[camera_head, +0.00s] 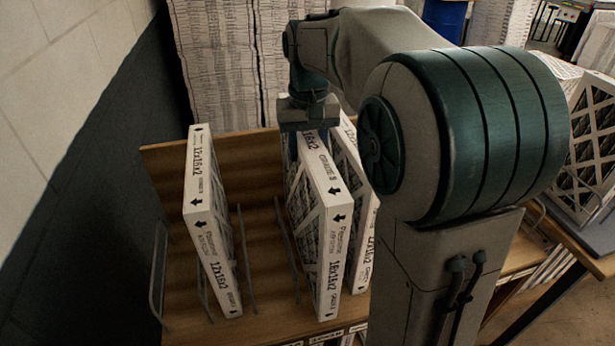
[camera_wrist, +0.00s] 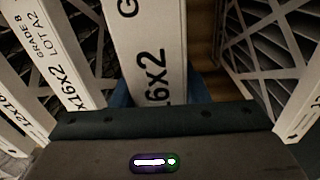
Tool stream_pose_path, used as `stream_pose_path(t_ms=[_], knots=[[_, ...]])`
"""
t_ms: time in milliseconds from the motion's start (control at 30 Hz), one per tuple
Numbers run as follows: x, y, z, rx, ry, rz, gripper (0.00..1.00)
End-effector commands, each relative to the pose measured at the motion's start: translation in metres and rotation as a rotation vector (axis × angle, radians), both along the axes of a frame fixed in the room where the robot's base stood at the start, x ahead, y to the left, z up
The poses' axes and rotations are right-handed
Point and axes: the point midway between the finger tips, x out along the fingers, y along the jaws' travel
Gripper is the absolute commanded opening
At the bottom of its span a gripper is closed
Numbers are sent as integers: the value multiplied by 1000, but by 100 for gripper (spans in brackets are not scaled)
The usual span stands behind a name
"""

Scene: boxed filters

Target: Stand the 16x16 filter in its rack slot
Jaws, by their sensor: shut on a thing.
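The 16x16 filter (camera_head: 333,240) is a thin white-edged box with "16x16x2" and black arrows on its edge. It stands upright in the middle of the wooden rack (camera_head: 262,215), just right of a wire divider (camera_head: 287,245). My gripper (camera_head: 309,148) is shut on the filter's top edge toward its far end. The wrist view shows the filter's printed edge (camera_wrist: 150,50) between my blue fingers (camera_wrist: 160,93). The filter's bottom is hidden, so I cannot tell whether it touches the rack floor.
A 12x16x2 filter (camera_head: 213,230) stands to the left, with a gap between. Another white filter (camera_head: 361,250) stands close on the right, partly behind my arm. A wire divider (camera_head: 158,270) rises at the far left. A lattice-faced filter (camera_head: 592,145) leans at the right.

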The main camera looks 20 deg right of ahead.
Motion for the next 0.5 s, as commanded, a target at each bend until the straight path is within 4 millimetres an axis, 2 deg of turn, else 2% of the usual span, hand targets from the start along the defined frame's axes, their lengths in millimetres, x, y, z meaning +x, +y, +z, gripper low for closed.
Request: stream_pose_path(t_ms=[300, 500], knots=[[0, 0, -38, 0, 0, 0, 0], [0, 0, -42, 0, -3, -1, 0]])
